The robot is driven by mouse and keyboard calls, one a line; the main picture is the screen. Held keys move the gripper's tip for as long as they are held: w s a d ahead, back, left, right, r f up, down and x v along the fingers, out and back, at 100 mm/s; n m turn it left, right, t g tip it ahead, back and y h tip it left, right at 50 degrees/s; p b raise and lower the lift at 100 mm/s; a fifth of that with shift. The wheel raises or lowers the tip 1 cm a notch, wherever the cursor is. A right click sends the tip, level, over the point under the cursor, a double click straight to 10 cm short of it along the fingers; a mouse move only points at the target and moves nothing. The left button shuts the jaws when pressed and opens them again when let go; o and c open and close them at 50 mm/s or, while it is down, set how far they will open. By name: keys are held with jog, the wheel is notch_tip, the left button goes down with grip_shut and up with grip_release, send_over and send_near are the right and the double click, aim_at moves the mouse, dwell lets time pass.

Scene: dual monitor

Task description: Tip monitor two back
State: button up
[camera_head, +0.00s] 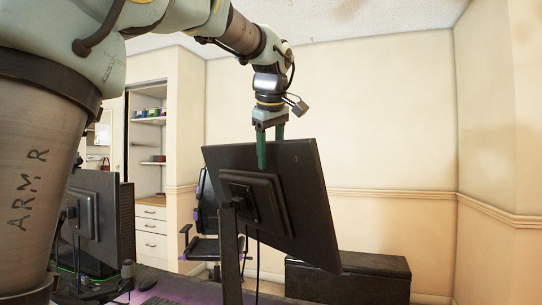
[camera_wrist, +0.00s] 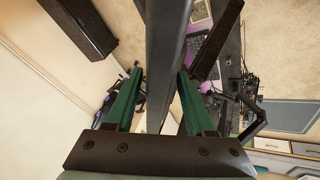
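Two dark monitors show in the head view. The nearer one (camera_head: 303,190) has its back towards me, on a dark stand (camera_head: 231,255). The other monitor (camera_head: 97,205) stands at the left, partly behind my arm. In the wrist view the monitor's edge (camera_wrist: 167,50) runs between my open fingers (camera_wrist: 160,75), with a narrow gap at the left finger.
A desk (camera_head: 180,292) lies below with a keyboard (camera_wrist: 208,45). An office chair (camera_head: 203,225) and a shelf unit with drawers (camera_head: 151,225) stand behind. A dark chest (camera_head: 375,277) stands by the wall at right. The space above the monitors is clear apart from my arm.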

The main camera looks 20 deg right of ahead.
jog(key=shift+r, duration=0.1)
jog(key=v, duration=1)
jog(key=shift+s+r+b, duration=0.2)
jog(key=shift+r+b, duration=0.1)
jog(key=shift+a, duration=0.1)
